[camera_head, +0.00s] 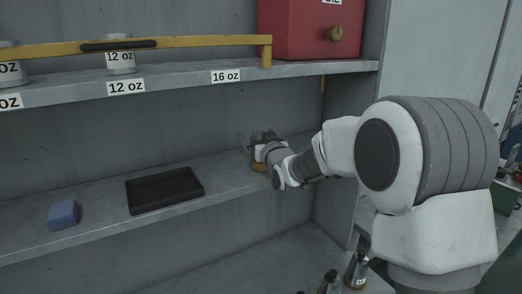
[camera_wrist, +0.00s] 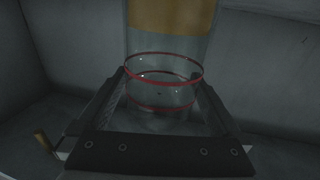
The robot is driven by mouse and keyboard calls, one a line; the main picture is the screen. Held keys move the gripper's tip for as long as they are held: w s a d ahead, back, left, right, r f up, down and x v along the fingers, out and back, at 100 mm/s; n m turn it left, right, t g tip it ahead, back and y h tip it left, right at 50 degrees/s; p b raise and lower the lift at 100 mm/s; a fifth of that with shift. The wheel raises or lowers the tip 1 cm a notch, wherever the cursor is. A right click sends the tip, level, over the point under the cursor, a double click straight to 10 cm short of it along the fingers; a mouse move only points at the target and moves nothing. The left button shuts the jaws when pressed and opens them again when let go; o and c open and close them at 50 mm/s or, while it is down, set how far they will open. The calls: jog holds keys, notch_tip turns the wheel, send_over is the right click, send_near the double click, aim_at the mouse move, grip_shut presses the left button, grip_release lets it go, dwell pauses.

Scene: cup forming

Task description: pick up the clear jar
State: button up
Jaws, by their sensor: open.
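The clear jar (camera_wrist: 163,93) is see-through with red rings around it. In the wrist view it stands between the two dark fingers of my gripper (camera_wrist: 161,80), which are open on either side of it. I cannot tell whether a finger touches the glass. Behind it rises a clear, cylinder-like shape with an amber band (camera_wrist: 172,15); I cannot tell whether it is a separate thing. In the head view my gripper (camera_head: 262,149) is at the right end of the middle shelf and largely hides the jar; an amber patch (camera_head: 257,166) shows below it.
The middle shelf (camera_head: 100,220) also holds a black tray (camera_head: 165,190) and a blue block (camera_head: 63,214). Above is a shelf with a yellow rail (camera_head: 200,42) and a red container (camera_head: 308,28). Bottles (camera_head: 357,270) stand low at the right. The shelf between tray and gripper is clear.

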jog(key=c, duration=1.4)
jog(key=shift+c, duration=0.4)
jog(key=shift+r, duration=0.15)
